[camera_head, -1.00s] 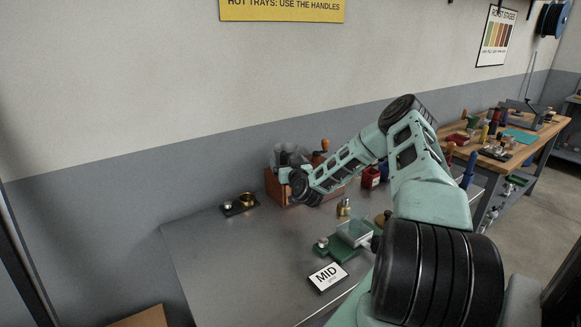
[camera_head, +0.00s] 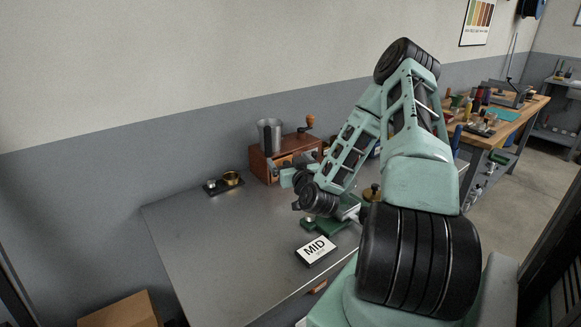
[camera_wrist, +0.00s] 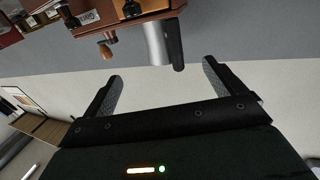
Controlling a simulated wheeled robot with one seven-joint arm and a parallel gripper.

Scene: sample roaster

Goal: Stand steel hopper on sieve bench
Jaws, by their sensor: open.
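The steel hopper (camera_head: 270,135), a grey tapered metal cup, stands upright on top of a wooden drawer cabinet (camera_head: 262,166) at the back of a grey metal table. In the wrist view, where the room appears upside down, the hopper (camera_wrist: 156,42) shows beyond my fingertips, roughly between them and clear of both. My gripper (camera_wrist: 163,78) is open and empty. In the head view it sits in front of the cabinet, partly hidden by my arm. Which surface is the sieve bench I cannot tell for sure; the grey metal table (camera_head: 215,240) holds the cabinet.
A black tray with small brass pieces (camera_head: 224,184) lies left of the cabinet. The table's left part is clear. A cluttered wooden workbench (camera_head: 530,108) stands at the right.

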